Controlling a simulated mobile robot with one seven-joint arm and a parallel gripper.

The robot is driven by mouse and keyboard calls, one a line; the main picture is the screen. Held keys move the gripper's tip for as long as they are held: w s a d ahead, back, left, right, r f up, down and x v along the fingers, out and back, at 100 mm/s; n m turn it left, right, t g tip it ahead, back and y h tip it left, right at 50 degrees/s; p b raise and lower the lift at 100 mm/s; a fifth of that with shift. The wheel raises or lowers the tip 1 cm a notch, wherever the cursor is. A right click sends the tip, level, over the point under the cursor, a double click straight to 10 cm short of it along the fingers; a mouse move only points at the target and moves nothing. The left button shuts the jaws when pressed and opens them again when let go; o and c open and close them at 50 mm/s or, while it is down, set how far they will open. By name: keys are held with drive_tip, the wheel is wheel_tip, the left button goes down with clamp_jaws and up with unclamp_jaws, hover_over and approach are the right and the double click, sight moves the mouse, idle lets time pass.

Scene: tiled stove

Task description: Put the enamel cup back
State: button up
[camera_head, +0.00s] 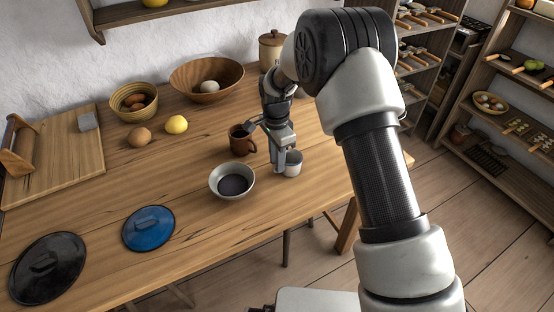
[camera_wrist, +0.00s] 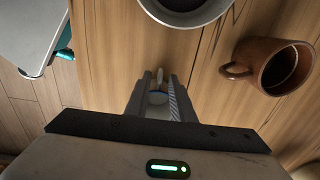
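The enamel cup (camera_head: 292,163) is small and whitish-grey. It stands near the table's front right edge in the head view. My gripper (camera_head: 279,160) points down right beside the cup's left side, low over the table. In the wrist view, my gripper's two fingers (camera_wrist: 160,90) are a narrow gap apart. A small pale piece (camera_wrist: 158,98) shows between them, probably part of the cup. I cannot tell whether the fingers touch it. Most of the cup is hidden in the wrist view.
A grey bowl (camera_head: 233,181) with a dark inside and a brown mug (camera_head: 241,141) stand close to the gripper's left. Blue (camera_head: 149,228) and black (camera_head: 47,267) lids lie at the left front. A wooden bowl (camera_head: 206,76) and a canister (camera_head: 272,50) stand behind.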

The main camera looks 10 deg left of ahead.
wheel_tip(320, 180, up, 12)
drive_tip(key=p, duration=0.1)
drive_tip(key=shift+r, duration=0.25)
idle(0.4)
drive_tip(key=s+d+r+n+t, duration=0.1)
drive_tip(key=s+d+r+n, duration=0.2)
drive_tip(key=s+d+r, duration=0.4)
drive_tip(key=s+d+r+n+t, duration=0.15)
drive_tip(key=s+d+r, duration=0.3)
drive_tip(key=r, duration=0.55)
drive_tip(key=s+d+n+t, duration=0.1)
drive_tip(key=s+d+n, duration=0.2)
drive_tip(key=s, duration=0.5)
drive_tip(key=s+d+r+n+t, duration=0.1)
drive_tip(key=s+d+n+t, duration=0.1)
drive_tip(key=s+d, duration=0.4)
drive_tip(key=s+n, duration=0.1)
drive_tip(key=s, duration=0.2)
drive_tip(key=shift+s+d+r+n, duration=0.15)
drive_tip(key=shift+d+r+n, duration=0.05)
drive_tip(key=shift+n, duration=0.15)
